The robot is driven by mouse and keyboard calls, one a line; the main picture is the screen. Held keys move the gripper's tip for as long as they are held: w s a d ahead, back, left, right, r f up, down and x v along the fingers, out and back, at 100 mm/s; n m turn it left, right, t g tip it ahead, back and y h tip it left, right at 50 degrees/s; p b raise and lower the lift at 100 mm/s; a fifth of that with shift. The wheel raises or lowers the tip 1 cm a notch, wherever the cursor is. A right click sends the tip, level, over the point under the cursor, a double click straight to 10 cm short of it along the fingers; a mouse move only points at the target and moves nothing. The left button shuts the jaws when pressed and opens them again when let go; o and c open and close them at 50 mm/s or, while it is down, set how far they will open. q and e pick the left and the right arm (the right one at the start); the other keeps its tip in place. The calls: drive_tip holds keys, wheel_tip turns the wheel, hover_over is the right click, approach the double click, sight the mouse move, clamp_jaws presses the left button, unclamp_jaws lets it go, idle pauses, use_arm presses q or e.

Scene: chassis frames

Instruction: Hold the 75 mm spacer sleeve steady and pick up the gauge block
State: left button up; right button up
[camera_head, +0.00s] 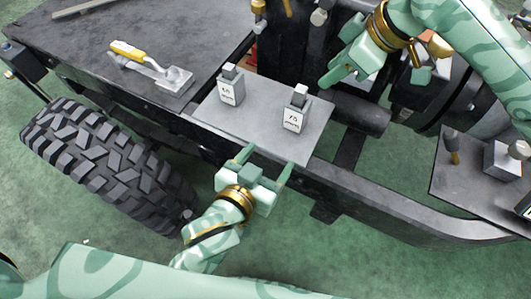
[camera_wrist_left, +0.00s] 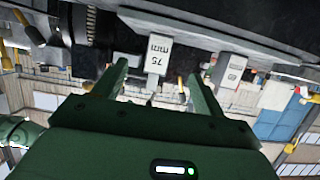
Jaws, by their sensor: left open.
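The 75 mm spacer sleeve (camera_head: 294,118), a grey block with a white "75 mm" label, stands upright on a grey plate (camera_head: 255,125). A small grey block (camera_head: 299,91), perhaps the gauge block, sticks out of its top. The sleeve also shows in the left wrist view (camera_wrist_left: 157,54), upside down between the fingers in the picture. My left gripper (camera_head: 265,162) is open and empty, in front of the plate and apart from the sleeve. My right gripper (camera_head: 345,78) is behind and right of the sleeve, apart from it. Its finger opening is unclear.
A second labelled sleeve (camera_head: 231,91) with a block on top stands left on the plate. A yellow-handled tool (camera_head: 150,68) lies on the dark deck. A tyre (camera_head: 105,155) is at lower left. A side shelf (camera_head: 465,185) at right carries a grey block (camera_head: 503,160).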

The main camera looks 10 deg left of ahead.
sight(292, 121)
use_arm(q)
drive_tip(key=x, duration=0.5)
drive_tip(key=r+x, duration=0.1)
drive_tip(key=x, duration=0.4)
drive_tip(key=r+x, duration=0.1)
drive_tip(key=x, duration=0.5)
drive_tip(key=shift+w, duration=0.3)
